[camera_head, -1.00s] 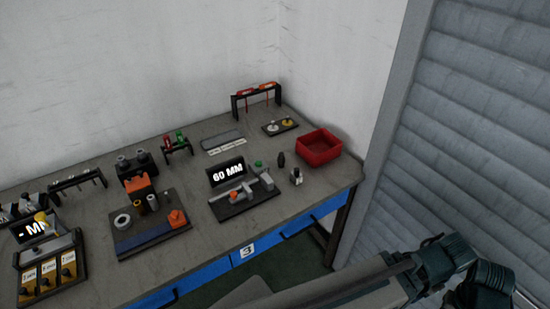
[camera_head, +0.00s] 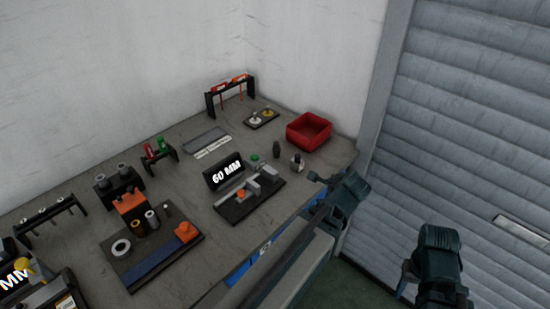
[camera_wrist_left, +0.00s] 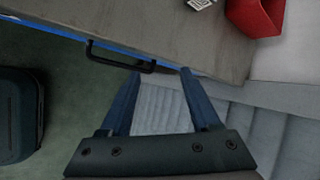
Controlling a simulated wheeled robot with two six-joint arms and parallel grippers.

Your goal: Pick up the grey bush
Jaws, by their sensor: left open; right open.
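The grey bush (camera_head: 152,219) is a short upright cylinder on a dark tray (camera_head: 187,251) at the front left of the table. It stands between a gold bush (camera_head: 138,226) and a slimmer grey pin (camera_head: 167,209). My left gripper (camera_head: 317,179) is at the table's front right edge, well to the right of the bush. In the left wrist view its two fingers (camera_wrist_left: 158,73) are spread and empty beside the table edge; the bush is not in that view. My right gripper (camera_head: 440,240) is off the table at the right, open; its fingers are hard to make out.
The tray also holds a white ring (camera_head: 121,247) and an orange block (camera_head: 186,232). A red bin (camera_head: 309,131) is at the back right. A drawer handle (camera_wrist_left: 120,62) juts from the table front.

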